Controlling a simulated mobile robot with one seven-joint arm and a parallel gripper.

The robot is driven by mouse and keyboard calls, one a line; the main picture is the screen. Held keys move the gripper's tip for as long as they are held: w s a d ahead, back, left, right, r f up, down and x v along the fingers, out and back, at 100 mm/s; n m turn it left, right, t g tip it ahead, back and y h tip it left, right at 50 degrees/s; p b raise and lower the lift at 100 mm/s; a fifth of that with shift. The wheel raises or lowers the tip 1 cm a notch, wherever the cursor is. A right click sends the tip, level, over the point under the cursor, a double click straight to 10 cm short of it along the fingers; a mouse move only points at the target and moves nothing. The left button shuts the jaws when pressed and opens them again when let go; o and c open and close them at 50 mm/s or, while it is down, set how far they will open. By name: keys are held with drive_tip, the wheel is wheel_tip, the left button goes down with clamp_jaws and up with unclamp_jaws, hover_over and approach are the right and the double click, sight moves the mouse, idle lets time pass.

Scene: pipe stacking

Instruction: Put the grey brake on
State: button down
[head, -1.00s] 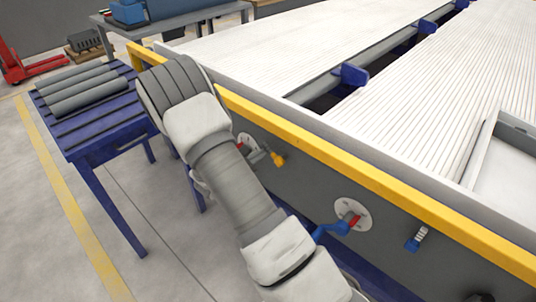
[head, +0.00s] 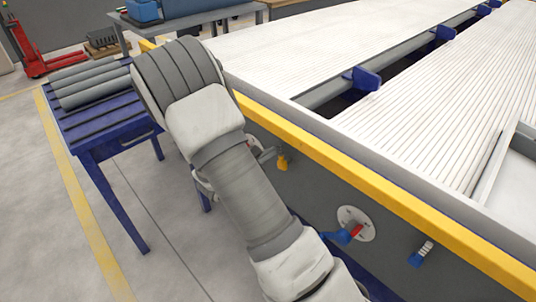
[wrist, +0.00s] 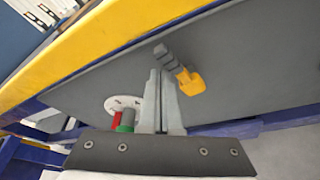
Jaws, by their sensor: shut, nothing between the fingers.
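The side panel carries a round white plate (wrist: 112,104) with a red piece (wrist: 116,119) and a green piece (wrist: 127,121) on it. I cannot make out a grey brake handle there; my gripper hides part of this area. My gripper (wrist: 163,76) is shut and empty, its two fingers together in front of the panel, just right of the plate in the wrist view. A yellow-tipped grey fitting (wrist: 190,82) sticks out of the panel close to the fingertips. Its yellow end also shows in the head view (head: 283,163), where my arm hides most of the plate.
A second white plate (head: 356,223) with a blue lever (head: 340,237) and a blue fitting (head: 417,258) sit further right on the panel. A yellow rail (head: 330,150) edges the panel top. A blue table (head: 105,132) with grey pipes (head: 92,88) stands left.

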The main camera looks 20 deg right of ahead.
drive_tip(key=shift+s+d+r, duration=0.2)
drive_tip(key=shift+s, duration=0.3)
drive_tip(key=shift+s+d, duration=0.15)
drive_tip(key=shift+s, duration=0.1)
idle(0.3)
